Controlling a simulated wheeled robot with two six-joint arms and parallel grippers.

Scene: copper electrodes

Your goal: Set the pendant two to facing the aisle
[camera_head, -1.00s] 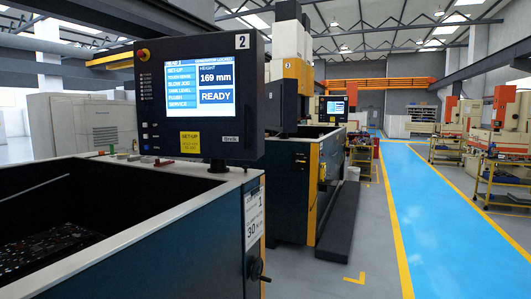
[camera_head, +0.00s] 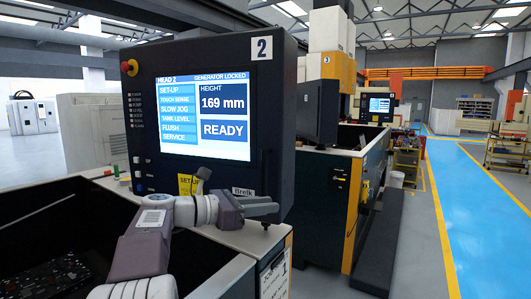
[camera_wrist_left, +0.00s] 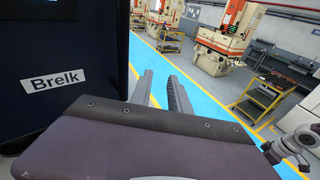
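Pendant two (camera_head: 206,165) is a dark box with a lit screen, a "2" label and a red knob at its upper left. It stands over the near tank's corner, its screen turned toward my head camera. The aisle (camera_head: 470,180) is the blue floor strip at right. My left gripper (camera_head: 276,206) is in front of the pendant's lower right part, pointing right. In the left wrist view its two fingers (camera_wrist_left: 161,76) are apart with nothing between them. The pendant's corner with the "Brelk" label (camera_wrist_left: 55,81) is left of the fingers; contact cannot be told.
The near tank (camera_head: 215,250) has an open top below my left arm. A second machine (camera_head: 335,190) with its own pendant (camera_head: 378,108) stands behind. A yellow cart (camera_wrist_left: 258,100) stands across the aisle. The blue floor is clear.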

